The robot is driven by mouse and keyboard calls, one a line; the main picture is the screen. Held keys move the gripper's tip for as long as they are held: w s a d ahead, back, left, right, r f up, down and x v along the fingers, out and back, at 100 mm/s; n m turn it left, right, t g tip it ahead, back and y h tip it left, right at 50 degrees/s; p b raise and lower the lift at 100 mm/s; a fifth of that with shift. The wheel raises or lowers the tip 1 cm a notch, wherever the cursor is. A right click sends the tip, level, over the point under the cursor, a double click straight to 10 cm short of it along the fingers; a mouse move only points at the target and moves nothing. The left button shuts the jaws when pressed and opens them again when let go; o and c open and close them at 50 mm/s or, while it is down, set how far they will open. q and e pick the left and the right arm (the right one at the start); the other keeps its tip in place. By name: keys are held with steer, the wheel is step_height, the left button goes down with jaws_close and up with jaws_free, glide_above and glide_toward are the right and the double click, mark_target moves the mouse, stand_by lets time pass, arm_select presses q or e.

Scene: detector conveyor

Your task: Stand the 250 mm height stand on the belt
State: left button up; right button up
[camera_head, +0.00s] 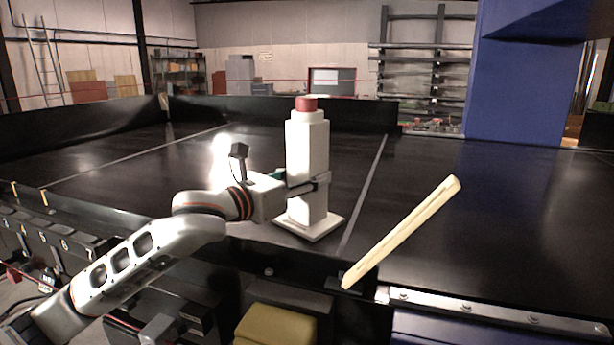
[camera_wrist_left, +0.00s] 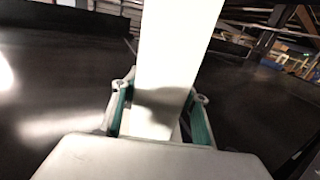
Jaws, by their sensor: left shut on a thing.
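The height stand (camera_head: 307,160) is a white upright block with a red cap on top and a flat square base plate. It stands upright over the black belt (camera_head: 430,232), with its base at or very near the belt surface; I cannot tell whether it touches. My left gripper (camera_head: 308,185) is shut on the stand's column a little above the base. In the left wrist view the white column (camera_wrist_left: 172,60) fills the space between the green-padded fingers of the left gripper (camera_wrist_left: 160,115). My right gripper is not in view.
A long pale yellow bar (camera_head: 405,230) lies slanted to the right of the stand, reaching the belt's front edge. A blue housing (camera_head: 520,95) rises at the back right. A dark side wall (camera_head: 290,112) runs behind the belt.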

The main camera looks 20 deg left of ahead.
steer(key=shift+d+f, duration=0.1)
arm_select(q)
steer(key=o, duration=1.6)
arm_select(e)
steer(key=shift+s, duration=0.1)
arm_select(q)
steer(key=shift+o, duration=0.2)
steer(key=shift+s, duration=0.1)
steer(key=shift+s+a, duration=0.15)
steer(key=shift+s, duration=0.15)
steer(key=b+v, duration=0.2)
steer(key=v, duration=0.9)
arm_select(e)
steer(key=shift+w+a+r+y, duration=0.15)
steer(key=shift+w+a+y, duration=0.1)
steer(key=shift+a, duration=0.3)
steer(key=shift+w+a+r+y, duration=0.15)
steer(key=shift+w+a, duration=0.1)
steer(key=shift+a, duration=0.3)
arm_select(q)
steer(key=shift+s, duration=0.1)
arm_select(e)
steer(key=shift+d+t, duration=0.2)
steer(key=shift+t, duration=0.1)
